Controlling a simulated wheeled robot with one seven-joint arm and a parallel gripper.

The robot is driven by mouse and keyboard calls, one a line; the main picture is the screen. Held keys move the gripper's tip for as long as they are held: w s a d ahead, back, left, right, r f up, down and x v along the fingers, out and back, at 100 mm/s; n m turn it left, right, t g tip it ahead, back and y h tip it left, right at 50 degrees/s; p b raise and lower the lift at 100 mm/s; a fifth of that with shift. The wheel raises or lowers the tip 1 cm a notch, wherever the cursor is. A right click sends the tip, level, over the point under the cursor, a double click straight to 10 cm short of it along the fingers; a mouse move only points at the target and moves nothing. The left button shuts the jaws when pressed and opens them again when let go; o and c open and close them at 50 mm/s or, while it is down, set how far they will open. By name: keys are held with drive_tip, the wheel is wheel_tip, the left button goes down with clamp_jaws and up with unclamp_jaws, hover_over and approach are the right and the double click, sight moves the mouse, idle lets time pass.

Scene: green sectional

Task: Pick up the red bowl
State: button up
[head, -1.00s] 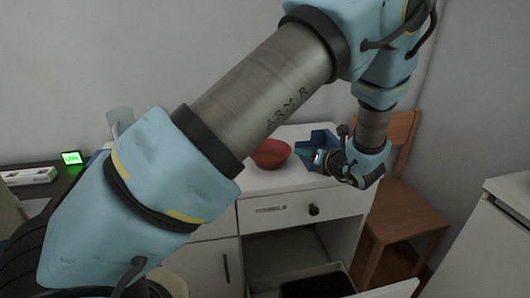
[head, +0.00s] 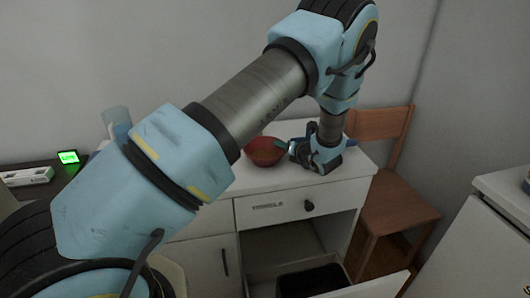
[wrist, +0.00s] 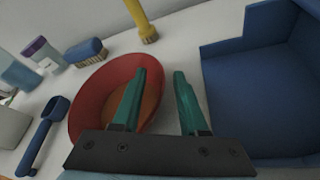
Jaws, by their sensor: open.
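The red bowl (head: 264,151) stands on the white cabinet top, just left of my gripper (head: 288,146) in the head view. In the wrist view the bowl (wrist: 90,90) lies at the left and middle, with its orange-brown inside showing. My gripper (wrist: 160,75) is open with two green fingers. The left finger overlaps the bowl's inside in the picture, and the right finger shows beyond its right rim. Nothing is between the fingers but part of the bowl's rim side; whether they touch it I cannot tell.
A blue open holder (wrist: 265,75) is close on the right in the wrist view. A blue scoop (wrist: 42,135), a brush (wrist: 85,52), a tube (wrist: 40,52) and a yellow-handled item (wrist: 141,20) surround the bowl. An open drawer (head: 370,288) and a wooden chair (head: 390,200) are nearby.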

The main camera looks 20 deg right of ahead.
drive_tip(key=shift+w, duration=0.15)
clamp_jaws()
idle(1.4)
